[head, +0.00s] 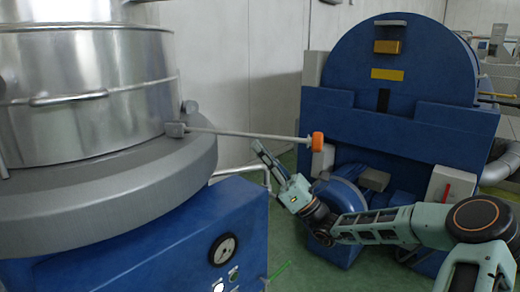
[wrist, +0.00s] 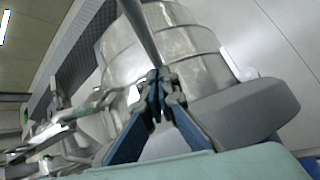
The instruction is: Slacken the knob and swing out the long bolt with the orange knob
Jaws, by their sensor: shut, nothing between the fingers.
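The long bolt (head: 250,134) is a thin grey rod in the head view. It sticks out to the right, nearly level, from a small grey bracket (head: 175,129) at the rim of the left machine. Its orange knob (head: 316,141) is at the free end, clear of the rim. My gripper (head: 258,147) is shut and empty, just below the rod and left of the knob. In the wrist view, a grey rod (wrist: 144,32) runs from the top edge down towards my shut fingertips (wrist: 160,78). Whether they touch it I cannot tell. The knob does not show there.
The left machine has a steel drum (head: 90,90), a thick grey rim (head: 130,190) and a blue base (head: 170,245) with a gauge. A large blue machine (head: 400,130) stands behind my arm. Green floor shows between them.

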